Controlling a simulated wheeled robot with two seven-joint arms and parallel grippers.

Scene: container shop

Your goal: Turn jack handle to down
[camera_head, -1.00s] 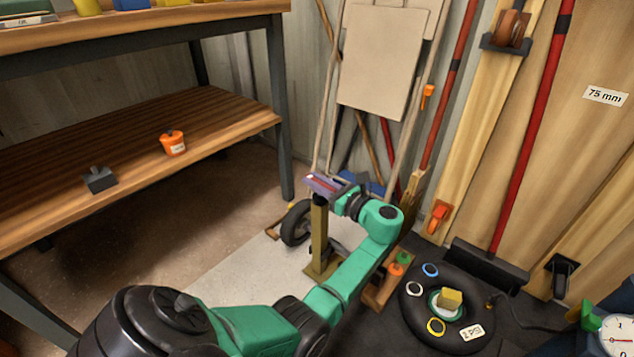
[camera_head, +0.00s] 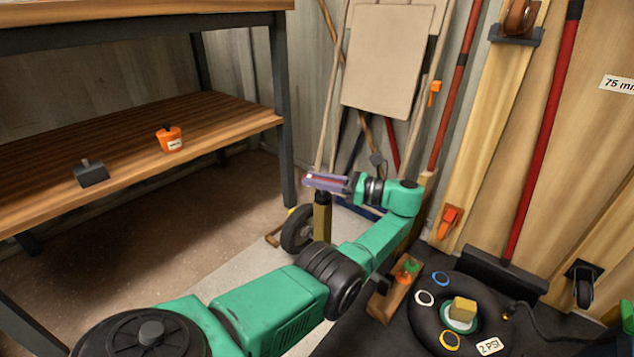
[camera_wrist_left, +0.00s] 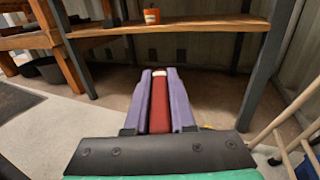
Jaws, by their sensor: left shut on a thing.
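The jack (camera_head: 322,217) is an olive-yellow post with a dark top, standing on the floor by the black wheel of a hand truck. Its red handle (camera_wrist_left: 159,105) lies between the purple fingers of my left gripper in the left wrist view, lengthwise along them. My left gripper (camera_head: 309,178) is shut on this handle, just above the top of the post, with its fingers pointing left in the head view. My arm and the fingers hide where handle and post join, and the lower part of the jack. My right gripper is in neither view.
A wooden shelf (camera_head: 221,116) on grey legs stands at the left, holding an orange pot (camera_head: 169,139) and a dark block (camera_head: 91,173). The hand truck (camera_head: 387,62) leans behind the jack. A black tyre (camera_head: 424,320) lies at lower right.

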